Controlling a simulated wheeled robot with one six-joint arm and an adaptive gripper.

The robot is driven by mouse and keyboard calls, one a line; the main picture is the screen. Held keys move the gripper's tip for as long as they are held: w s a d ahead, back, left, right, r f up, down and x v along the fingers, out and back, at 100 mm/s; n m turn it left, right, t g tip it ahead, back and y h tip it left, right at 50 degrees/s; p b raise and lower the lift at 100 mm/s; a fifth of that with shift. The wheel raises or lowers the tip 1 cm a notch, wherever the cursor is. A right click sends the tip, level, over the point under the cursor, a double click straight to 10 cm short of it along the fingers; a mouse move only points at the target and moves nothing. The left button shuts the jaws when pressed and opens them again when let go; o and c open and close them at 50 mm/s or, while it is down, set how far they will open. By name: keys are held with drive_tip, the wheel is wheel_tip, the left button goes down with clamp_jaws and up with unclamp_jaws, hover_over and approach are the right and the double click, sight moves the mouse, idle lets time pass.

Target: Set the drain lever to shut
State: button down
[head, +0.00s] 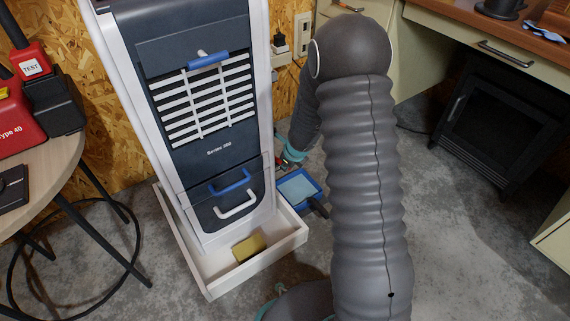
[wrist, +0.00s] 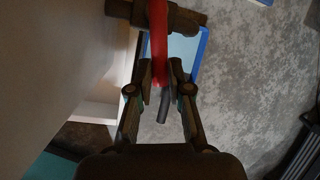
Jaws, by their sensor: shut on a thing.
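The drain lever (wrist: 159,42) is a red handle in the wrist view. It crosses the brown valve body (wrist: 185,18) roughly at right angles in that view. My gripper (wrist: 163,78) is closed around the lower part of the lever, one finger on each side. A short dark grey piece (wrist: 164,106) shows just below the lever's end. In the head view, the valve is on the right side of the tall white and dark machine (head: 220,153), and my arm and gripper largely hide it.
A blue tray (head: 314,180) lies on the floor below the valve. The machine stands in a white tray (head: 285,244) with a yellow sponge-like block (head: 249,247). A round table (head: 50,180) is at left, a desk (head: 465,28) at right.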

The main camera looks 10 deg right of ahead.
idle(0.3)
drive_tip(key=c, duration=1.1)
unclamp_jaws()
drive_tip(key=shift+r, duration=0.1)
drive_tip(key=v, duration=1.2)
